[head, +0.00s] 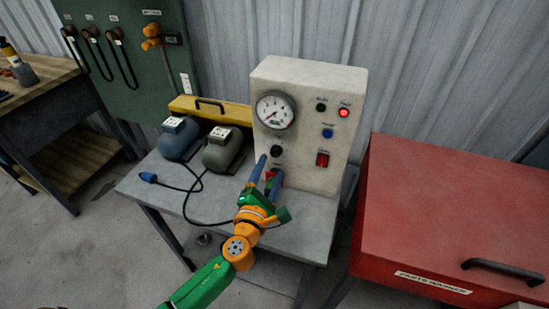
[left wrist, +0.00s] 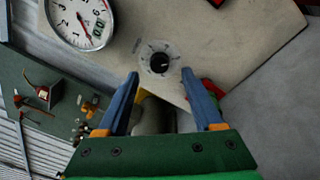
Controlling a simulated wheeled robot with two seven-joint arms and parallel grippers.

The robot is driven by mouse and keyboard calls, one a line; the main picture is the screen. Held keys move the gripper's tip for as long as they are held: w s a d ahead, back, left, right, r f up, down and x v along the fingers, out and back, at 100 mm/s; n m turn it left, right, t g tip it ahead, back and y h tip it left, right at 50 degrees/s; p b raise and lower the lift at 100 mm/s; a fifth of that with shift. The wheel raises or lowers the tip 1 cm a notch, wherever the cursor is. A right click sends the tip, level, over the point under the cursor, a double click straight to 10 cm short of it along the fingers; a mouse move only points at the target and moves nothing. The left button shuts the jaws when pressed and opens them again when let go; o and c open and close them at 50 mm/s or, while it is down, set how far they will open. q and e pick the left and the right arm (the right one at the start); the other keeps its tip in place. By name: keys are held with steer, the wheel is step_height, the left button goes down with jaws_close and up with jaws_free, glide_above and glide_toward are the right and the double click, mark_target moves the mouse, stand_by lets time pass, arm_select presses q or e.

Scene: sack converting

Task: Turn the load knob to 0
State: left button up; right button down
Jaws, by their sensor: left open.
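The load knob (head: 277,151) is a small black knob on the front of the cream panel (head: 318,88), below the round gauge (head: 275,110). In the left wrist view the knob (left wrist: 158,62) sits on a pale round scale (left wrist: 172,51). Its marks are too small to read, so I cannot tell its setting. My left gripper (head: 270,163) is open with its blue fingers toward the panel. In the left wrist view the fingertips (left wrist: 160,73) lie to either side of the knob, apart from it. No contact shows. My right gripper is not in view.
The panel also bears a lit red lamp (head: 343,113), a blue button (head: 327,133) and a red switch (head: 322,159). A red cabinet (head: 455,205) stands at right.

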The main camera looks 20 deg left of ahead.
mark_target(276, 154)
arm_select(q)
steer(key=w, duration=0.5)
steer(key=shift+w+a+b, duration=0.1)
steer(key=shift+a+b, duration=0.1)
steer(key=shift+b, duration=0.1)
jaws_close()
